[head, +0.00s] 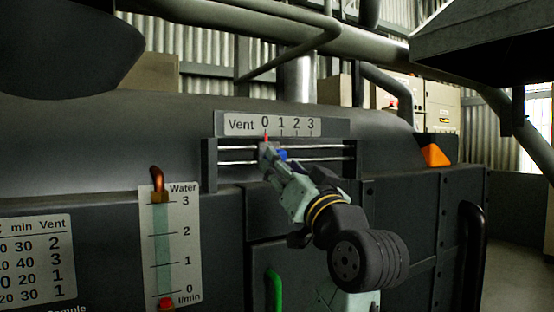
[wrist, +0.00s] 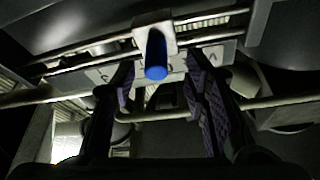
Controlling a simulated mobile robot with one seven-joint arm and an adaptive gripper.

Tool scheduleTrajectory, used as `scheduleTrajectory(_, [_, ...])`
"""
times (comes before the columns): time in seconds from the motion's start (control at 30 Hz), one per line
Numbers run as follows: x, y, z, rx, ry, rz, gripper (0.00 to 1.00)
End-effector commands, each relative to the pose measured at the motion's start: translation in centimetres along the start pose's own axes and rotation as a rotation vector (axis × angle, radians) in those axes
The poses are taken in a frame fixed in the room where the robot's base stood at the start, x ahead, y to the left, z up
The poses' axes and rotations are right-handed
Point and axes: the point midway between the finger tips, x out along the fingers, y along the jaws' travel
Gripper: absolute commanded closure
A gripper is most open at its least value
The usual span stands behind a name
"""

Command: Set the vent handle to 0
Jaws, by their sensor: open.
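The vent scale (head: 268,124) is a plate marked 0 1 2 3 on the dark machine. Below it, a grey slider block (head: 267,149) sits on two horizontal rails, its red pointer (head: 266,137) under the 0. The blue-tipped vent handle shows in the wrist view (wrist: 156,62), sticking out of the block toward the camera. In the head view, a bit of blue shows beside my gripper (head: 270,164), which partly covers the block. In the wrist view, my gripper (wrist: 159,76) is open, with the handle between its fingertips and visible gaps at both sides.
A water gauge (head: 177,245) with a copper pipe stands to the left, and a table of settings (head: 37,258) is further left. An orange wedge (head: 435,155) lies right of the rails. A green handle (head: 273,290) is below. The rails right of the block look clear.

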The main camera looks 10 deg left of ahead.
Motion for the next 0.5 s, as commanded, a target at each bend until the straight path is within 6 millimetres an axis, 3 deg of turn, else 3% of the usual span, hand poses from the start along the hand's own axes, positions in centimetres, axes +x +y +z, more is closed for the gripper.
scheduleTrajectory(0.2, [-4.7,0.0,0.0,-0.003,0.001,0.002,0.59])
scheduleTrajectory(0.5, [-7.4,-0.1,0.1,-0.001,-0.002,0.0,0.59])
